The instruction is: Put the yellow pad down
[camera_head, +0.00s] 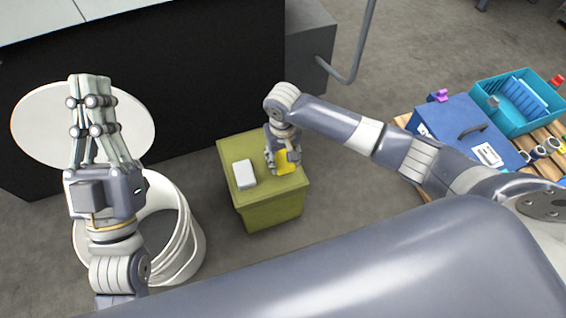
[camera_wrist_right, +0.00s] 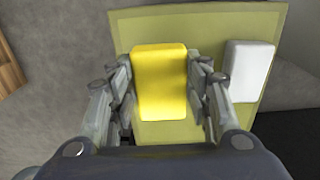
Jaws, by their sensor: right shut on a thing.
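The yellow pad (camera_head: 287,162) is between the fingers of my right gripper (camera_head: 283,158), over the right part of the green box top. In the right wrist view, the yellow pad (camera_wrist_right: 160,82) sits between both fingers of my right gripper (camera_wrist_right: 161,95), which is shut on it. The pad is at or just above the green top (camera_head: 232,150); I cannot tell if it touches. A white pad (camera_head: 243,174) lies on the same top, to the left, and also shows in the wrist view (camera_wrist_right: 248,70). My left gripper (camera_head: 90,85) points up, away from the box; its finger opening is unclear.
A white bin (camera_head: 185,235) stands left of the green box, with a round white disc (camera_head: 35,120) behind it. A black cabinet (camera_head: 170,75) stands behind. At right, a pallet holds a blue case (camera_head: 460,125) and a teal crate (camera_head: 490,88).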

